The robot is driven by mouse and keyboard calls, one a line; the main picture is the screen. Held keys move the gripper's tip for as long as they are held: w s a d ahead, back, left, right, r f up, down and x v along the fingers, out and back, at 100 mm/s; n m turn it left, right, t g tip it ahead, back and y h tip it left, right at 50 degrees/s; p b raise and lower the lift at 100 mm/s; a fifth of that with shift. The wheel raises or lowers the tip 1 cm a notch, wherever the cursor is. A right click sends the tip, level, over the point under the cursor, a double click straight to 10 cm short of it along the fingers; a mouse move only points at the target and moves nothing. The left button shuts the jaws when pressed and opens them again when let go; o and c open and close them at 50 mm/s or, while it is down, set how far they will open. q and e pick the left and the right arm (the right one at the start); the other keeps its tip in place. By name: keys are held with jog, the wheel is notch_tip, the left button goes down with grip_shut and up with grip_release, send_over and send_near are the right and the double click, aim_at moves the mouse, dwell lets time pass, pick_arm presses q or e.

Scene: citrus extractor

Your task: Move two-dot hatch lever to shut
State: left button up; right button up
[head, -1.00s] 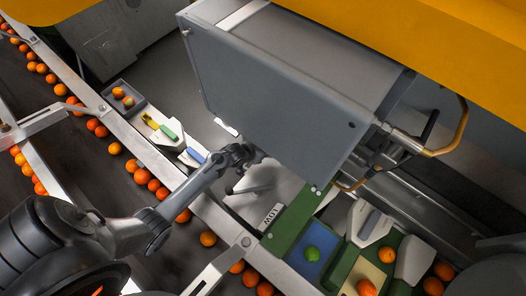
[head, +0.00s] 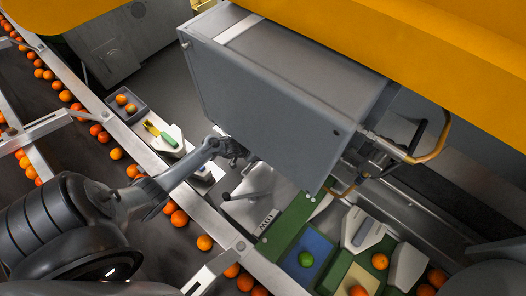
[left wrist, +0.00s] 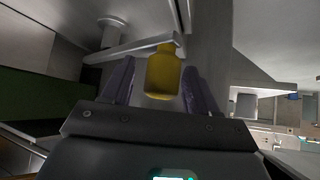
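My left gripper (head: 238,150) reaches in beside the lower left corner of the big grey housing (head: 270,100). In the left wrist view, a yellow handle (left wrist: 162,75) on a pale bar (left wrist: 125,48) lies between my two purple fingers (left wrist: 160,90). The fingers are apart, with a gap on the left; I cannot tell whether the right one touches the handle. No dots are visible on it, so I cannot confirm it is the two-dot hatch lever. The handle is hidden in the head view. My right gripper is not in view.
A dark-tipped lever (head: 228,195) stands on a pale labelled plate (head: 256,207) below my gripper. A conveyor with oranges (head: 116,153) runs along the left. A small grey bin (head: 140,112) stands at upper left.

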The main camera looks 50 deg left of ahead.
pick_arm(q)
jog(key=shift+r, duration=0.1)
jog(key=shift+s+a+r+p, duration=0.1)
jog(key=shift+s+r+p, duration=0.2)
jog(key=shift+r+p, duration=0.15)
jog(key=p+v, duration=0.4)
jog(key=v, duration=0.5)
jog(key=shift+s+r, duration=0.15)
jog(key=shift+s, duration=0.15)
jog(key=shift+a, duration=0.1)
